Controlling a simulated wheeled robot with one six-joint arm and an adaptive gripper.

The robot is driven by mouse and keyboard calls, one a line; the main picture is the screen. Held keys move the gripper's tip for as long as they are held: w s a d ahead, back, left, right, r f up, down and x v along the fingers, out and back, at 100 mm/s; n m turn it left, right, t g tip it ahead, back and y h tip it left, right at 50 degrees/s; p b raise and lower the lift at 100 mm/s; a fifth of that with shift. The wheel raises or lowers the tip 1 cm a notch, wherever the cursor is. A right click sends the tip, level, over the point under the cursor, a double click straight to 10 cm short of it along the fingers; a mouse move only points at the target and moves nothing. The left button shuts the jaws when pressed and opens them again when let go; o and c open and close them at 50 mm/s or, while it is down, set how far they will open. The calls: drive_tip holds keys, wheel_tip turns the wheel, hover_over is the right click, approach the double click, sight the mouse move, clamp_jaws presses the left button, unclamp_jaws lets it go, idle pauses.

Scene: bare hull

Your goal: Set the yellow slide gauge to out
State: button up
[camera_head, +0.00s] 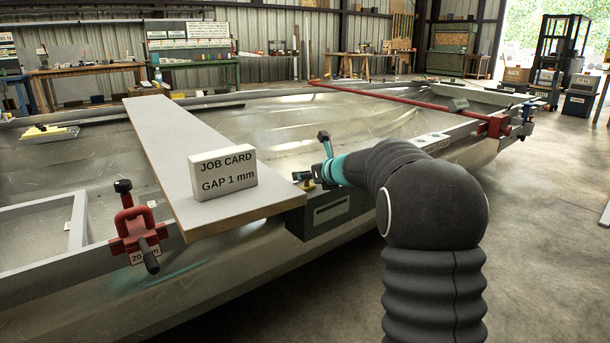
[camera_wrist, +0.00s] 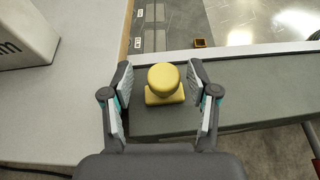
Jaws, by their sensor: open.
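The yellow slide gauge's round knob (camera_wrist: 164,79) stands on a small yellow base on a grey-green housing (camera_wrist: 240,103) in the wrist view. My gripper (camera_wrist: 162,72) is open, with one finger on each side of the knob and a gap on both sides. In the head view my gripper (camera_head: 306,180) is over the dark housing (camera_head: 322,217) on the hull's near edge, just right of the plank. Only a little of the yellow knob (camera_head: 308,185) shows there, the rest being hidden by my gripper. I cannot read any markings for out.
A job card block (camera_head: 223,174) reading "GAP 1 mm" stands on the plank (camera_head: 165,140), left of my gripper. A red clamp (camera_head: 132,232) is on the near edge further left. Another red clamp (camera_head: 494,126) holds the right side.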

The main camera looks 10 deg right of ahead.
drive_tip(key=v, duration=1.1)
drive_tip(key=s+a+f+n+g+p, duration=0.1)
drive_tip(key=s+a+f+n+g, duration=0.3)
drive_tip(key=s+n, duration=0.45)
drive_tip(key=s+a+f+n+g, duration=0.1)
drive_tip(key=s+f+n+g, duration=0.1)
drive_tip(key=s+f+n, duration=0.55)
drive_tip(key=s+a+r+n+h+p, duration=0.2)
drive_tip(key=s+n, duration=0.6)
drive_tip(key=s, duration=0.4)
drive_tip(key=s+a+r+n+g+h+p, duration=0.1)
drive_tip(key=s+r+n, duration=0.3)
drive_tip(key=s, duration=0.9)
drive_tip(key=n+h+p, duration=0.1)
drive_tip(key=n, duration=0.2)
drive_tip(key=shift+a+n+h+p, duration=0.3)
drive_tip(key=shift+a+n+h, duration=0.05)
drive_tip(key=shift+n+h, duration=0.05)
